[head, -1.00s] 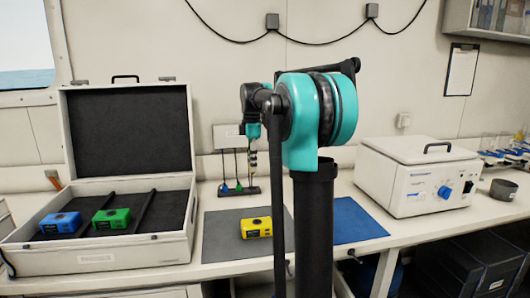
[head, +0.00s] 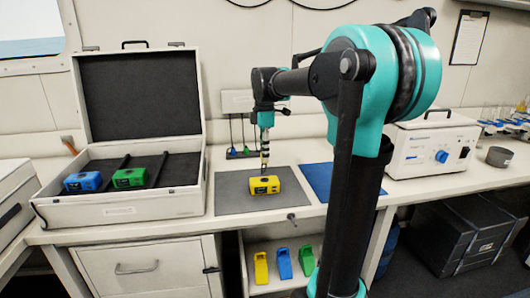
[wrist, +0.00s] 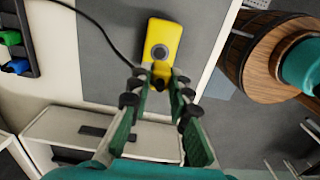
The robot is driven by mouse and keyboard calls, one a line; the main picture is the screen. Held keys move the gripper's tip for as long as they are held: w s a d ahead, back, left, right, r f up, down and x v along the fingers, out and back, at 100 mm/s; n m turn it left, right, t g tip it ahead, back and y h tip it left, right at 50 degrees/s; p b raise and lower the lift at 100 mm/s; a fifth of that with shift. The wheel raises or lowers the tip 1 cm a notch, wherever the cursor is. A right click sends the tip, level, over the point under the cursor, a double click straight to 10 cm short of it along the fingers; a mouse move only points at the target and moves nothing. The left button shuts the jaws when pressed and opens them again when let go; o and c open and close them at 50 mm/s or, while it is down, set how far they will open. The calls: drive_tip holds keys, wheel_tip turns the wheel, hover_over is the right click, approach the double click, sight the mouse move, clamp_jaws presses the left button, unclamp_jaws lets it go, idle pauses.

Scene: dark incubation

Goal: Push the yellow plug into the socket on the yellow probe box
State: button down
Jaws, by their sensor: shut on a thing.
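The yellow probe box (head: 265,186) lies on the grey mat (head: 232,204) on the bench. It also shows in the wrist view (wrist: 166,32), with a dark round socket in its top. My gripper (head: 264,169) points down just above the box. In the wrist view my gripper (wrist: 161,82) is shut on the yellow plug (wrist: 160,70), a small yellow piece at the fingertips. A black cable runs from it to the upper left. The plug overlaps the near end of the box in that view; I cannot tell whether they touch.
An open case (head: 120,214) at left holds a blue box (head: 82,182) and a green box (head: 129,178). A rack with blue and green plugs (wrist: 10,38) stands behind. A blue mat (head: 317,180) and a white machine (head: 432,145) lie to the right.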

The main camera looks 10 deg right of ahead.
drive_tip(key=shift+f, duration=2.8)
drive_tip(key=shift+f, duration=0.55)
drive_tip(key=c, duration=1.3)
unclamp_jaws()
drive_tip(key=shift+c, duration=0.2)
wheel_tip(320, 180, up, 12)
